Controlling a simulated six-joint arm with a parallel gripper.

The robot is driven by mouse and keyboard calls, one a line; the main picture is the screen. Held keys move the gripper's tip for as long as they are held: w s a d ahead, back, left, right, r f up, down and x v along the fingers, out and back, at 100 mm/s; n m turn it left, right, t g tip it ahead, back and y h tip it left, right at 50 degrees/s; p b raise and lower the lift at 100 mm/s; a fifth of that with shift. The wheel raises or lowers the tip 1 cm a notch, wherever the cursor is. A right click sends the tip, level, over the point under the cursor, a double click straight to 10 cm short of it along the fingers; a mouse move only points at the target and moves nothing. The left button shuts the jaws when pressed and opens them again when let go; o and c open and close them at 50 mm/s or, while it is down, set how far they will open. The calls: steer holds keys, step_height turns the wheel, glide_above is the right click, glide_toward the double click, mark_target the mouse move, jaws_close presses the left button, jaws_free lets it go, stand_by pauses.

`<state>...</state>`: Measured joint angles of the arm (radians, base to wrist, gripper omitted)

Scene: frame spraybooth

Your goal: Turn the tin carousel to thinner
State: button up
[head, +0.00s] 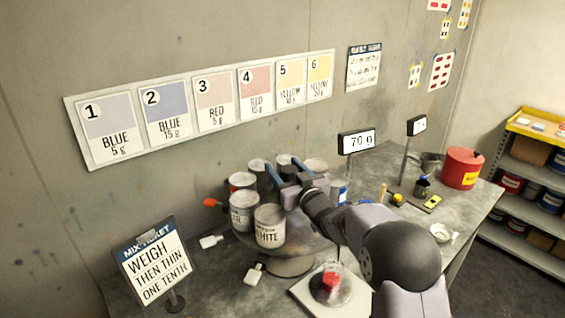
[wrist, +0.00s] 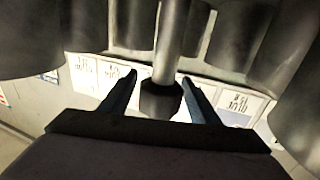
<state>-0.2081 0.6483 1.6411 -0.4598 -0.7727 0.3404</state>
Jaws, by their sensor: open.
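The tin carousel (head: 305,246) stands on the bench in the head view, with several grey tins around its rim. The front tin (head: 270,227) reads WHITE; I cannot find a readable thinner label on the tins. My gripper (head: 284,168) is over the middle of the carousel, open and empty. In the wrist view its two fingers (wrist: 159,79) lie on either side of a dark knob (wrist: 160,101) on a grey post, without clear contact. Dark tins hang around the edges of that view. In the head view my gripper and arm hide the post and some tins.
A cup with red paint (head: 331,282) sits on a scale in front. A display (head: 356,142) reads 70 g. A mix ticket sign (head: 152,262) stands at left. A red can (head: 462,168) stands at the bench's right. Numbered colour cards (head: 215,102) line the wall.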

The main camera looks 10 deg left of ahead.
steer(key=shift+w+a, duration=0.3)
steer(key=shift+w, duration=0.15)
jaws_close()
steer(key=shift+r+n+g+y+p, duration=0.1)
steer(key=shift+n+g+y+p, duration=0.2)
steer(key=shift+y+p, duration=0.15)
steer(key=n+g+y+p, duration=0.1)
steer(key=n+g+y, duration=0.1)
steer(key=g, duration=0.1)
steer(key=s+a+n+g+y+p, duration=0.1)
steer(key=n+g+y, duration=0.2)
steer(key=s+n+g+y+p, duration=0.1)
steer(key=n+g+y, duration=0.1)
steer(key=n+g, duration=0.1)
steer(key=shift+s+a+g, duration=0.1)
steer(key=shift+a+g, duration=0.3)
steer(key=shift+s+n+g+y, duration=0.2)
steer(key=shift+n+g+y, duration=0.2)
steer(key=shift+g, duration=0.2)
